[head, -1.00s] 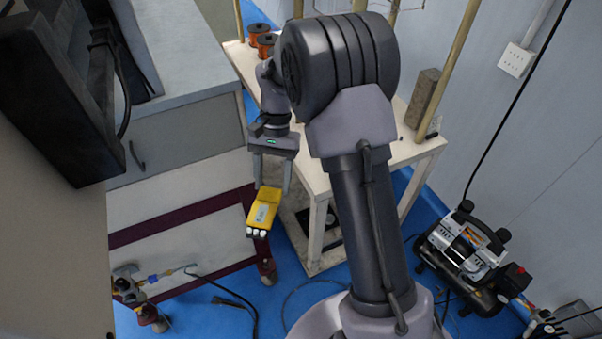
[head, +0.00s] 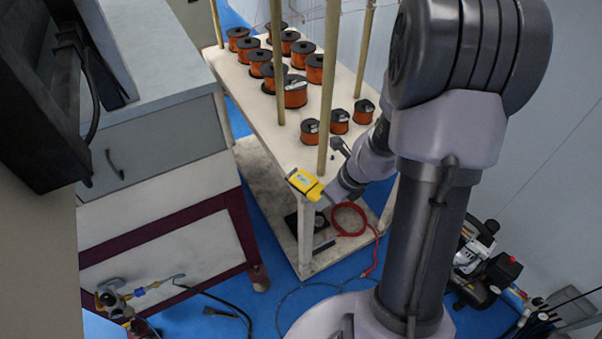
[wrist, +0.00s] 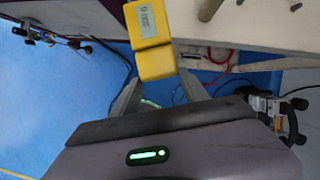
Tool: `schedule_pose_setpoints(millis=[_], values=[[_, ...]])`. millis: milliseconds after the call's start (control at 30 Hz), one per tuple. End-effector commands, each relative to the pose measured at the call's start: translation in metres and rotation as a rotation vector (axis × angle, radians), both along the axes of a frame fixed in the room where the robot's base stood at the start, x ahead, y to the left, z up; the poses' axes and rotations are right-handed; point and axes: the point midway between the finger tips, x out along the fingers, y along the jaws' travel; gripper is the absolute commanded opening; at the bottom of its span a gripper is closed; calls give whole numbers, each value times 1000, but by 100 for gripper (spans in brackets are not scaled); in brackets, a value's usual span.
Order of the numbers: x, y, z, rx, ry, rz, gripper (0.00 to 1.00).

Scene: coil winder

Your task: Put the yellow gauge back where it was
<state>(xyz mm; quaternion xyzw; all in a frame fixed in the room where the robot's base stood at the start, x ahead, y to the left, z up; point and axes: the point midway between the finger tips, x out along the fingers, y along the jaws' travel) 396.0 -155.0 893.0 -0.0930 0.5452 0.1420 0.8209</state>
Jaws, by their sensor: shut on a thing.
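The yellow gauge (head: 305,184) shows at the near end of the white spool table (head: 262,135), close to a wooden post. It overlaps the table's near edge in the head view. I cannot tell whether it touches the table. My gripper (head: 328,192) comes in from the right and is shut on the gauge. In the wrist view the gauge (wrist: 152,42) sticks out beyond the two fingers of my gripper (wrist: 158,80), its grey display showing. My arm hides part of the table's right side.
Several orange wire spools (head: 295,92) stand on the table. Wooden posts (head: 328,90) rise from it. A red hose (head: 350,220) lies below. A grey cabinet (head: 160,140) stands left. A compressor (head: 480,265) stands on the blue floor at right.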

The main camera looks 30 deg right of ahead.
Motion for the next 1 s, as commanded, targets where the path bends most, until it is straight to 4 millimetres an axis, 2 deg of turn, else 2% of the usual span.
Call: schedule_pose_setpoints(millis=[100, 200, 333, 400, 467, 800, 1000], values=[[-23, -12, -8, 0, 2, -135, 0], [-37, -18, -12, 0, 1, -217, 0], [-49, -23, -16, 0, 0, -288, 0], [-50, -24, -17, -2, -1, -302, 0], [-40, -23, -17, -2, -2, -306, 0], [55, -17, -22, -1, -2, -306, 0], [97, -15, -25, -1, -2, -308, 0]])
